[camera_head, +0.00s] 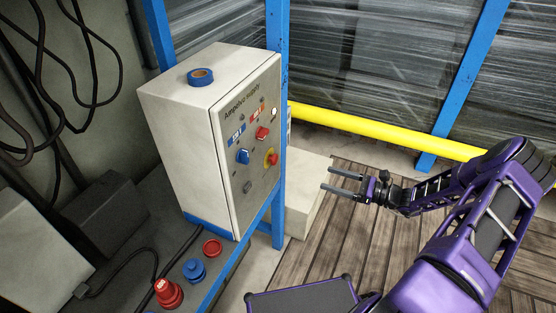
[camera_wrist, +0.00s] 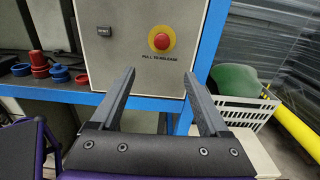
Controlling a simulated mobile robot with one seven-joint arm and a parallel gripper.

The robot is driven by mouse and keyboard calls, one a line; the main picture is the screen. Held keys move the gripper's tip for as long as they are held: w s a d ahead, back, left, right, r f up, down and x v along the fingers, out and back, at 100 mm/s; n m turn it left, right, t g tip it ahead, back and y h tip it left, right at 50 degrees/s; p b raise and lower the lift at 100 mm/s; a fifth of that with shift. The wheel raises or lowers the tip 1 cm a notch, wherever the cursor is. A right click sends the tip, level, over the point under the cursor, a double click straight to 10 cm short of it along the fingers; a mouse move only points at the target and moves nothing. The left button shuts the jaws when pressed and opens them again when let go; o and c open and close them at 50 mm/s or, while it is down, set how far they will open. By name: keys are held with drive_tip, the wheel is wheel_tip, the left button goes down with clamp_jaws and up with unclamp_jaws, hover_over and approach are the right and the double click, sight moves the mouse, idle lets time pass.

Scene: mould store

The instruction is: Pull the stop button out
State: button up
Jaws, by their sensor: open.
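The stop button (camera_head: 271,158) is a red mushroom head on a yellow ring, low on the right of the control box front. In the wrist view the stop button (camera_wrist: 161,41) shows face-on above a "pull to release" label. The control box (camera_head: 178,130) is a pale cabinet on a blue frame. My gripper (camera_head: 327,178) is open and empty, to the right of the box and apart from it. In the wrist view its two fingers (camera_wrist: 163,88) point toward the panel, with the button beyond and between them. Nothing hides the button.
A white crate (camera_wrist: 238,108) and a yellow rail (camera_head: 380,129) stand right. Loose caps (camera_head: 195,271) lie below.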

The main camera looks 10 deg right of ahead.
sight(277, 160)
drive_tip(key=x, duration=1.7)
drive_tip(key=shift+w+r, duration=0.3)
clamp_jaws()
idle(0.6)
